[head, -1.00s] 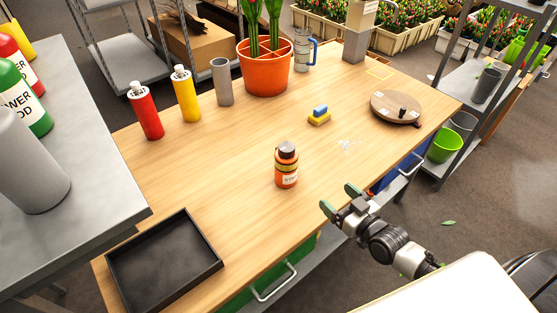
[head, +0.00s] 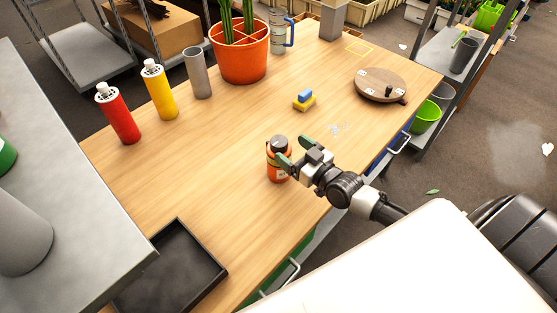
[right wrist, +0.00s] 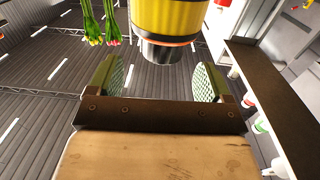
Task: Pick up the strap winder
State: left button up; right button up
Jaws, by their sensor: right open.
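The round wooden disc with a dark knob (head: 381,84), which I take to be the strap winder though I cannot be sure, lies on the far right of the wooden table (head: 215,165). My right gripper (head: 293,152) is open, apart from the disc, over the table's front edge. One finger overlaps the orange bottle (head: 275,172) in the head view. In the right wrist view, the bottle's yellow band and dark cap (right wrist: 163,50) show beyond the open fingers (right wrist: 158,82), between them in the picture. My left gripper is not in view.
A blue and yellow sponge-like block (head: 304,99) lies mid-table. Red (head: 119,115) and yellow (head: 159,90) bottles, a grey cylinder (head: 198,73) and an orange pot (head: 239,55) stand along the back. A black tray (head: 222,272) lies front left. Bare tabletop lies between.

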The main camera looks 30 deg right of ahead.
aim_at(286, 147)
jog(key=p+x, duration=0.1)
jog(key=x, duration=0.4)
jog(key=shift+w+a+f, duration=0.1)
jog(key=shift+a+f, duration=0.05)
jog(key=shift+a, duration=0.05)
grip_shut()
dwell(0.3)
